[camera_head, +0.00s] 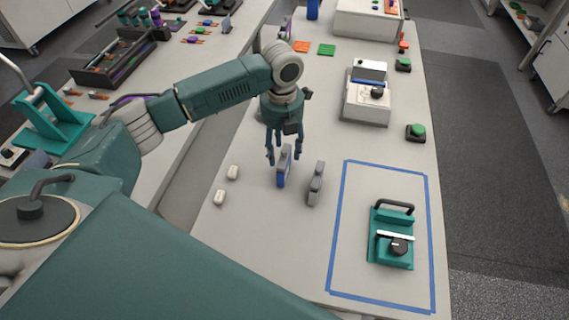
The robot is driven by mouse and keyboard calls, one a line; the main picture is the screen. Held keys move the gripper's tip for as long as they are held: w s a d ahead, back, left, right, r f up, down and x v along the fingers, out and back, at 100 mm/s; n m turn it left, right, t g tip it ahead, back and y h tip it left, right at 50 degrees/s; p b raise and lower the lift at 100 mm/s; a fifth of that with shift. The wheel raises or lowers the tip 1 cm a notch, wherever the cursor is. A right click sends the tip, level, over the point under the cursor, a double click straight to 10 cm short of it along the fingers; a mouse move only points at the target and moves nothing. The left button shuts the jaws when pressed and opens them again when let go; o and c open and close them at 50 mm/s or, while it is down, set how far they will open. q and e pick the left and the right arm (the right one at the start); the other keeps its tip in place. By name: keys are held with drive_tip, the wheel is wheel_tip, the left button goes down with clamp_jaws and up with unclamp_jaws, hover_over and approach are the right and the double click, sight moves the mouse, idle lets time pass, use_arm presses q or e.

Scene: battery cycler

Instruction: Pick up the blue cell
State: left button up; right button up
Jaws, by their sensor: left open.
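The blue cell (283,171) stands upright on the light grey bench, a thin blue block with grey on its upper part. My left gripper (282,158) points down directly above it, with its fingers spread around the cell's top. The fingers are open, and I cannot tell whether they touch the cell. A similar grey cell (316,184) stands upright just to the right of the blue one. My right gripper does not show.
Blue tape (336,228) outlines a bench area holding a teal fixture (378,248) with a black handle. A white device (367,104) and a green button (416,131) stand farther back. Bare bench lies in front of the cells.

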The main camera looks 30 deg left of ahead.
sight(282, 160)
use_arm(q)
drive_tip(key=f+p, duration=0.1)
drive_tip(key=f, duration=0.2)
drive_tip(key=shift+s+f+p, duration=0.2)
drive_tip(key=shift+f+p, duration=0.15)
drive_tip(key=shift+f, duration=0.4)
drive_tip(key=shift+c, duration=0.3)
clamp_jaws()
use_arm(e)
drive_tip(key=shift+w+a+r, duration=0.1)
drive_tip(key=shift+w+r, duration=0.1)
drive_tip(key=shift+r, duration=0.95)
use_arm(q)
drive_tip(key=shift+w, duration=0.1)
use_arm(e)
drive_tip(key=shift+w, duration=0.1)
